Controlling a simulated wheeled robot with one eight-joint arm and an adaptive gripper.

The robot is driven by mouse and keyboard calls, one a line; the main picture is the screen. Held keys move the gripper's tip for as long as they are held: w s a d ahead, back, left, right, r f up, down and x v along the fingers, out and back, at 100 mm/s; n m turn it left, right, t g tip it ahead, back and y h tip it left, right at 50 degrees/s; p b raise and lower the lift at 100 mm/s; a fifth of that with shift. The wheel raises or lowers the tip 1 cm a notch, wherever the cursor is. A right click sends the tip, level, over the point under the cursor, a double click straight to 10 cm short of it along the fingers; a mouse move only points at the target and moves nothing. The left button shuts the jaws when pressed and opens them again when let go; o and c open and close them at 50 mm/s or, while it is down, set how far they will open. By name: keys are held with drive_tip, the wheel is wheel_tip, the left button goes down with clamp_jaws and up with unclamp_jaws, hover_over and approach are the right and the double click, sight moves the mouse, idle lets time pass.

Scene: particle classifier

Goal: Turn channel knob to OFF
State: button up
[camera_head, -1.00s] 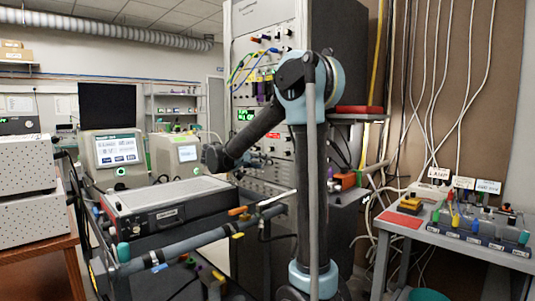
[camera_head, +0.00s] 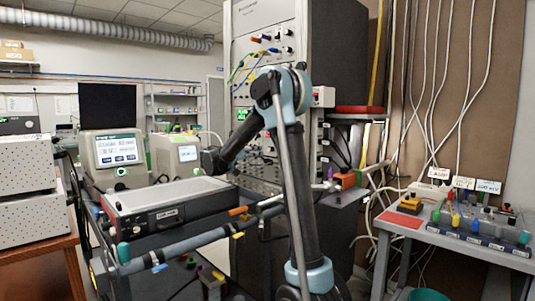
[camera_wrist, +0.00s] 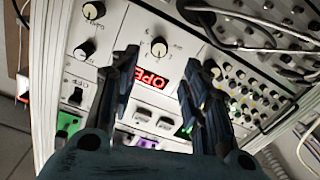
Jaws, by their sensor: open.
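In the wrist view, a white panel with a black round knob (camera_wrist: 159,47) shows between the fingers of my gripper (camera_wrist: 160,66). Tick marks ring the knob, and a pale pointer line shows on it. A red lit display (camera_wrist: 163,74) reading "OPE" sits just below it. The fingers are spread apart in front of the panel, with nothing between them; contact cannot be told. Two more knobs are on the left, an upper one (camera_wrist: 94,10) and a lower one (camera_wrist: 84,50). I cannot read which knob is labelled channel. In the head view, the fingers are not clearly visible.
The instrument rack (camera_head: 345,50) stands behind my arm. Cables (camera_wrist: 250,18) cross the wrist view's upper right, near many small knobs. In the head view, a grey instrument box (camera_head: 165,212) is at left and a side table (camera_head: 455,240) at right.

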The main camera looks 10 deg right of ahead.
drive_tip(key=x, duration=0.9)
drive_tip(key=shift+w+d, duration=0.15)
drive_tip(key=shift+d, duration=0.1)
clamp_jaws()
